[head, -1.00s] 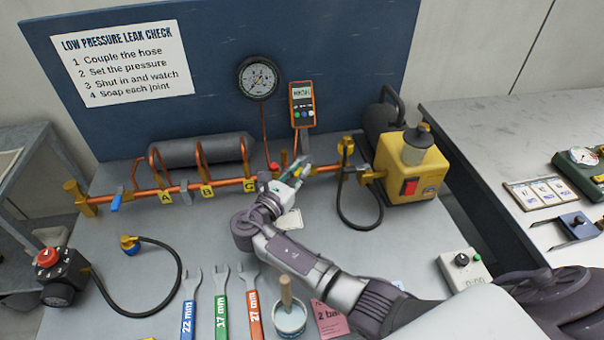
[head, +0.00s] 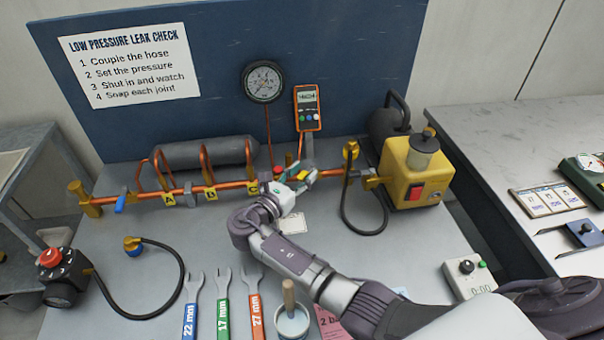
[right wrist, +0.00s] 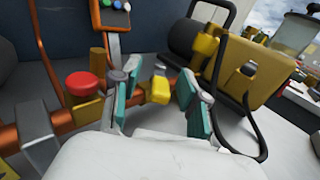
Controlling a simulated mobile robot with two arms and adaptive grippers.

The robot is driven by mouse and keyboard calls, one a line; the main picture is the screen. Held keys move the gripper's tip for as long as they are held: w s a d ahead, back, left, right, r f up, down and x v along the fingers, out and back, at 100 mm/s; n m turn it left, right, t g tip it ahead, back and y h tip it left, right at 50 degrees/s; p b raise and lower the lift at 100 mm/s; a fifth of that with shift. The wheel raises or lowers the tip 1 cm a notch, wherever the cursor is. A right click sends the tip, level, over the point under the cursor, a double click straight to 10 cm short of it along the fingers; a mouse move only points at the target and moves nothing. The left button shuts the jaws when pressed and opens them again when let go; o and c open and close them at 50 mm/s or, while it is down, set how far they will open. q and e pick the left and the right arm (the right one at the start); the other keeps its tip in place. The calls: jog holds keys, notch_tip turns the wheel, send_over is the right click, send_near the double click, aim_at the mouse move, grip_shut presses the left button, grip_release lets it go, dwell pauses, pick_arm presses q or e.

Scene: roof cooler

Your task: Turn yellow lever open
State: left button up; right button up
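The yellow lever (right wrist: 160,88) stands up from the copper pipe between my right gripper's fingers in the right wrist view. My right gripper (right wrist: 160,100) is open, with one teal finger on each side of the lever and a visible gap to each. In the head view my right gripper (head: 302,177) is at the copper pipe (head: 228,186), right of the red knob (head: 279,169). The red knob (right wrist: 82,84) is left of the fingers in the wrist view. My left gripper is not in view.
A yellow pump (head: 405,165) with a black hose (head: 350,220) stands right of the gripper. A pressure gauge (head: 263,81) and an orange meter (head: 307,106) are behind the pipe. Several wrenches and a pot (head: 291,322) lie nearer the bench front.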

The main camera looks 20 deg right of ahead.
aim_at(302, 174)
jog(key=shift+r, duration=0.1)
notch_tip(302, 174, up, 10)
jog(key=shift+f, duration=0.1)
dwell(0.3)
